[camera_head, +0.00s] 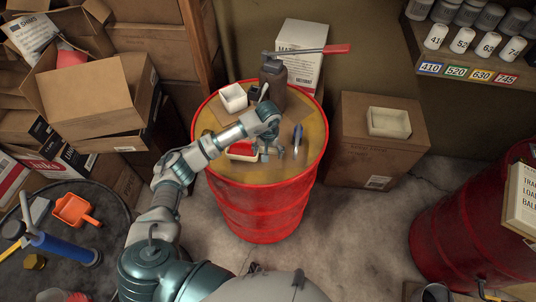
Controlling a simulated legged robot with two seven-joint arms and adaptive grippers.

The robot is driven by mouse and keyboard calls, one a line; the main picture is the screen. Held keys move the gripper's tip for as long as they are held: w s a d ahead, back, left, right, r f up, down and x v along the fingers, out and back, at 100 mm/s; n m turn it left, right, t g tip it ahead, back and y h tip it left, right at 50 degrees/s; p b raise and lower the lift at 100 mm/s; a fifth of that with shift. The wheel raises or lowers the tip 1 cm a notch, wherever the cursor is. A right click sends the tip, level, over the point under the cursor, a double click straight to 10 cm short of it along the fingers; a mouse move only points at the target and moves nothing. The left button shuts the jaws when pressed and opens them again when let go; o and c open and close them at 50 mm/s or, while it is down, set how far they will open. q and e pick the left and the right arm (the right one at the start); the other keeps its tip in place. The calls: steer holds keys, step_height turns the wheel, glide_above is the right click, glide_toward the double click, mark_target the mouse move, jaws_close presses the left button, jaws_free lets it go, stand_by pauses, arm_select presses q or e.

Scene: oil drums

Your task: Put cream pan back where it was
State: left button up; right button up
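The cream pan (389,122), a shallow rectangular tray, sits on top of a closed cardboard box (376,160) to the right of the red drum. My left gripper (273,153) hangs over the drum top, pointing down, with its fingers apart and nothing seen between them. It is well to the left of the cream pan. My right gripper is not in view.
Another red drum (460,235) stands right. A shelf (470,72) overhangs the upper right.

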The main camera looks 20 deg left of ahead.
arm_select(q)
steer(key=shift+w+a, duration=0.2)
steer(key=shift+w, duration=0.1)
steer(key=shift+f, duration=0.3)
steer(key=shift+d+f+p, duration=0.25)
steer(key=shift+f+p, duration=0.15)
steer(key=shift+f, duration=0.7)
steer(key=shift+d+f, duration=0.15)
steer(key=shift+f, duration=0.15)
steer(key=shift+d+f, duration=0.1)
steer(key=o, duration=1.2)
steer(key=shift+f, duration=0.1)
steer(key=shift+c, duration=0.2)
steer(key=o, duration=0.3)
steer(key=shift+a, duration=0.4)
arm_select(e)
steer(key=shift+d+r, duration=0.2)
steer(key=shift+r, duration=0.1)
